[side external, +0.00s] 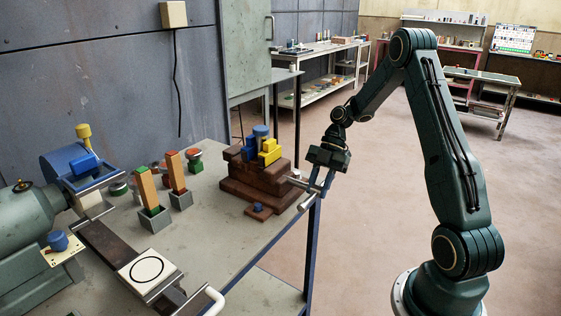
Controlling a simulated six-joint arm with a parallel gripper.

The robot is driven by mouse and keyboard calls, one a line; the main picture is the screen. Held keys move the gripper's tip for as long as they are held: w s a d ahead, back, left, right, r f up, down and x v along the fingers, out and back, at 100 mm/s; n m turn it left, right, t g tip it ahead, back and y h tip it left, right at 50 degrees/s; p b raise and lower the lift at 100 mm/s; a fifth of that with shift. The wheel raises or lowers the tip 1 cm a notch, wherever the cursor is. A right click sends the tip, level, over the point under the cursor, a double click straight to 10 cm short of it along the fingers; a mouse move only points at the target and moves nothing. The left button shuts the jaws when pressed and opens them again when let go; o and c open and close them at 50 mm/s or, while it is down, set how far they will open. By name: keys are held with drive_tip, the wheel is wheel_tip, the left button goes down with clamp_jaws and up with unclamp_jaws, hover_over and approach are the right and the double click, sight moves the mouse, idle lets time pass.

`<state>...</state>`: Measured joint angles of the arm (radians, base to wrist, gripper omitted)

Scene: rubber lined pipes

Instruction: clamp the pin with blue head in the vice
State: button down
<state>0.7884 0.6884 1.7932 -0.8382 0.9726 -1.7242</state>
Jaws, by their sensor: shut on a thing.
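The brown vice (262,189) stands at the right part of the grey bench, with stepped brown blocks and yellow pieces (270,152) on top. A blue cylindrical head (261,131), which looks like the pin's, stands upright among the yellow pieces. The pin's shank is hidden, so I cannot tell how tightly the jaws hold it. The vice's grey metal handle (307,202) sticks out on its right side, by the bench edge. My gripper (322,188) points down there, its fingers shut on the handle, right of and lower than the blue head.
A brown square plate with a small blue piece (259,208) lies before the vice. Orange blocks in grey holders (152,212) stand to its left. A green machine (25,215) fills the left end. The bench's front middle (235,245) is clear.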

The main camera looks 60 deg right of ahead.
drive_tip(key=shift+d+f+y, duration=0.1)
drive_tip(key=shift+d+y, duration=0.1)
drive_tip(key=shift+y, duration=1.2)
drive_tip(key=shift+y, duration=0.4)
drive_tip(key=c, duration=1.1)
unclamp_jaws()
drive_tip(key=shift+a+h, duration=0.15)
drive_tip(key=shift+h, duration=0.95)
drive_tip(key=shift+a+h, duration=0.15)
drive_tip(key=shift+h, duration=0.95)
drive_tip(key=shift+a+h, duration=0.15)
drive_tip(key=shift+h, duration=0.75)
drive_tip(key=v, duration=1.4)
drive_tip(key=shift+s+d+f+n+t+y, duration=0.15)
drive_tip(key=shift+d+f+n, duration=0.2)
drive_tip(key=shift+d, duration=0.35)
drive_tip(key=shift+s+d+f+n+t+y, duration=0.1)
drive_tip(key=shift+d+f+n, duration=0.2)
drive_tip(key=shift+d, duration=0.4)
drive_tip(key=shift+s+d+f+n+t+y, duration=0.15)
drive_tip(key=shift+d+f+n, duration=0.15)
drive_tip(key=shift+d, duration=0.35)
